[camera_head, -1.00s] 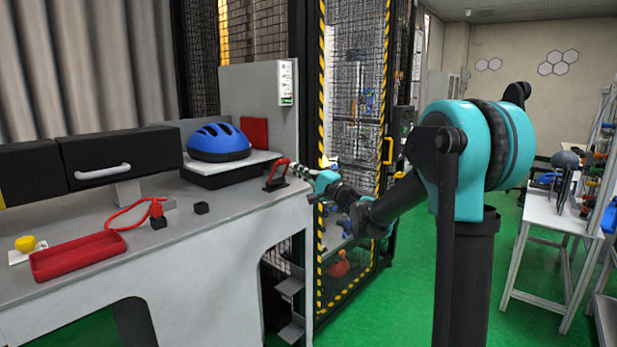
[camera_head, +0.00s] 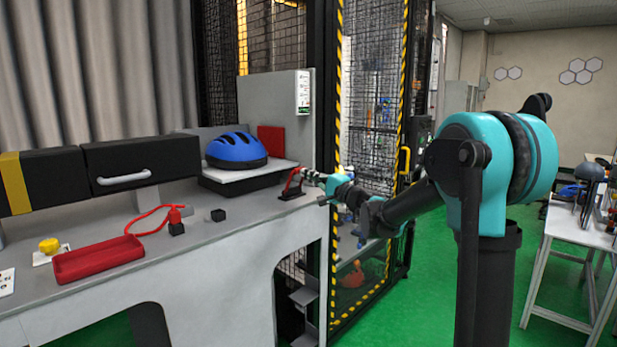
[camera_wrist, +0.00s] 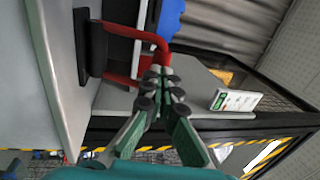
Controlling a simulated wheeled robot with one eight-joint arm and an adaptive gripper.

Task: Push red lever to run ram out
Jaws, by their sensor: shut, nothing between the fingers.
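The red lever (camera_head: 292,183) is a U-shaped handle on a black base at the right end of the grey bench. In the wrist view the lever (camera_wrist: 128,31) rises from its black base (camera_wrist: 92,48), which shows at the left. My gripper (camera_head: 310,176) is shut and empty at the lever's right side. In the wrist view the fingertips (camera_wrist: 158,76) overlap the lever's crossbar; I cannot tell whether they touch it. The fingers hide part of the bar. I cannot make out the ram.
A blue helmet (camera_head: 236,147) rests on a white-topped block (camera_head: 254,174) behind the lever. A grey panel (camera_head: 270,98) stands behind it. A caged tower (camera_head: 370,110) with striped posts stands right of the bench. A red tray (camera_head: 98,258) lies at the bench's left.

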